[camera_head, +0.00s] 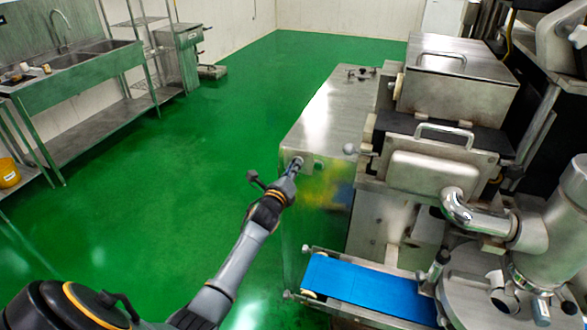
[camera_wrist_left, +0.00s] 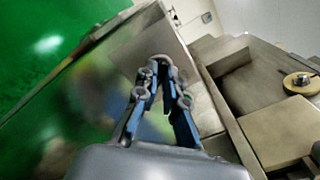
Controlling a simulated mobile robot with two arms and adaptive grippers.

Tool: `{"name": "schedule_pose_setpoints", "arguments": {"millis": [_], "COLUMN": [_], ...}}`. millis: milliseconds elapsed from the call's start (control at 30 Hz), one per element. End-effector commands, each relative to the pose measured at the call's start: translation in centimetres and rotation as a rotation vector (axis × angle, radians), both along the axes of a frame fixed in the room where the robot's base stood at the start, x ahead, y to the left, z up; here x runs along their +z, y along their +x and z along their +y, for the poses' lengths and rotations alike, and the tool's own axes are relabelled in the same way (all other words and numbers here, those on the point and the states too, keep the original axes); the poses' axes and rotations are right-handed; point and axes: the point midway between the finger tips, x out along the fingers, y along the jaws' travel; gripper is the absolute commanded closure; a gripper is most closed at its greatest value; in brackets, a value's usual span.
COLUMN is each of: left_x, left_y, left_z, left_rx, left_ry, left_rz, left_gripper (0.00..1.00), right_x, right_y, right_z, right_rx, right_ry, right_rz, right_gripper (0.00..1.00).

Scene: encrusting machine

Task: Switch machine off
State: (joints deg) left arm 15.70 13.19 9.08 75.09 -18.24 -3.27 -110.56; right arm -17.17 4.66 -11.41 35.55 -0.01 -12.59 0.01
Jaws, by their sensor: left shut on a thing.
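The encrusting machine is a steel machine with a long cabinet (camera_head: 330,110) on the right half of the head view. My left gripper (camera_head: 294,164) reaches from the lower left to the upper front corner of that cabinet. It is shut on a small switch there, which the fingers mostly hide. In the left wrist view the blue-grey fingers of the left gripper (camera_wrist_left: 160,66) come together at the shiny cabinet panel (camera_wrist_left: 120,80). The switch itself cannot be made out clearly, nor its position. My right gripper is not in view.
A blue conveyor belt (camera_head: 370,290) juts out below the cabinet, right of my left arm. Steel hoppers and a curved pipe (camera_head: 480,215) stand further right. A steel sink (camera_head: 75,65) and a yellow bucket (camera_head: 9,173) are at the left. The green floor (camera_head: 170,180) between is clear.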

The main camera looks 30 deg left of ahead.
Motion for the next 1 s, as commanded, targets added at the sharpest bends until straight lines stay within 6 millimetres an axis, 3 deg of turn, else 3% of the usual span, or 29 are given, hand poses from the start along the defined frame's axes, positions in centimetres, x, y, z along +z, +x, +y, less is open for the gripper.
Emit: {"name": "schedule_pose_setpoints", "arguments": {"millis": [367, 1000], "left_x": [-0.2, -0.2], "left_y": [0.0, 0.0], "left_z": [0.0, 0.0], "left_rx": [0.000, 0.000], "left_ry": [-0.208, -0.797], "left_rz": [-0.050, -0.190], "left_gripper": [1.00, 1.00], "right_x": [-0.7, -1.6], "right_y": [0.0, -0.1], "right_z": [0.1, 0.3], "right_rx": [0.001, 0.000], "right_ry": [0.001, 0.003], "right_rz": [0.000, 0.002], "right_gripper": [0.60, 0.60]}}
